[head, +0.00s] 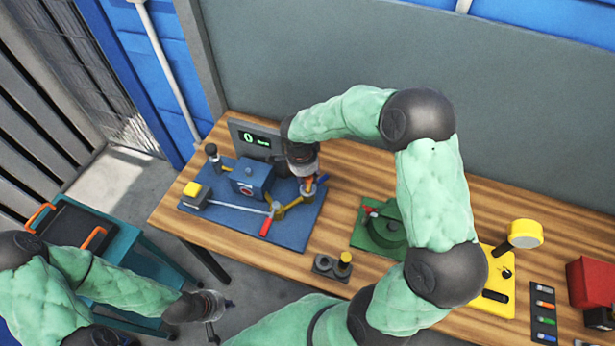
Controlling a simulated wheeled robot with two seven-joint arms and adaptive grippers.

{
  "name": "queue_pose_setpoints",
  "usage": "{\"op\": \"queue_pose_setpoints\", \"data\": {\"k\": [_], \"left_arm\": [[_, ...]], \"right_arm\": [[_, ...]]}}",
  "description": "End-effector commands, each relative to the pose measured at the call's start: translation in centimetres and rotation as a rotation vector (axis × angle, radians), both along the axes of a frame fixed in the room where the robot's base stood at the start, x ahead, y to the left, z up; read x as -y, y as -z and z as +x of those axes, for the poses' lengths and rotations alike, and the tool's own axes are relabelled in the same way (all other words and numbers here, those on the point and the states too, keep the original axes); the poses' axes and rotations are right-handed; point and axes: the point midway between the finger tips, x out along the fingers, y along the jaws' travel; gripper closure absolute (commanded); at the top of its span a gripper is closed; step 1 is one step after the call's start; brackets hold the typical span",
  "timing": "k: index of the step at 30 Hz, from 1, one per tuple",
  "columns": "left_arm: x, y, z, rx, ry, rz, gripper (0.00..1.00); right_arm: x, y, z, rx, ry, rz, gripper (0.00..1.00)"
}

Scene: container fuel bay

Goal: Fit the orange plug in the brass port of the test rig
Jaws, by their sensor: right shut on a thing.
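The test rig is a blue base plate (290,235) with a blue block (250,177), brass pipework (287,207) and a red-handled valve (266,227). My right gripper (309,180) is over the right end of the rig, pointing down. It is shut on the orange plug (309,182), of which only a small orange patch shows between the fingers. The brass port (308,192) is directly below, mostly hidden by the gripper; I cannot tell whether the plug is in it or just above it. My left gripper (215,303) is low, in front of the table; its jaw opening is unclear.
A grey panel with a green display (255,139) stands behind the rig. A teal cart (148,256) stands left.

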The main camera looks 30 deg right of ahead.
Motion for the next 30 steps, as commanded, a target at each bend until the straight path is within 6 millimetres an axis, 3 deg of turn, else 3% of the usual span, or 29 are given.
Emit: {"op": "queue_pose_setpoints", "data": {"k": [30], "left_arm": [[0.0,1.9,0.0,0.0,0.0,0.0,1.0]], "right_arm": [[0.0,1.6,0.0,0.001,0.0,0.0,1.0]]}}
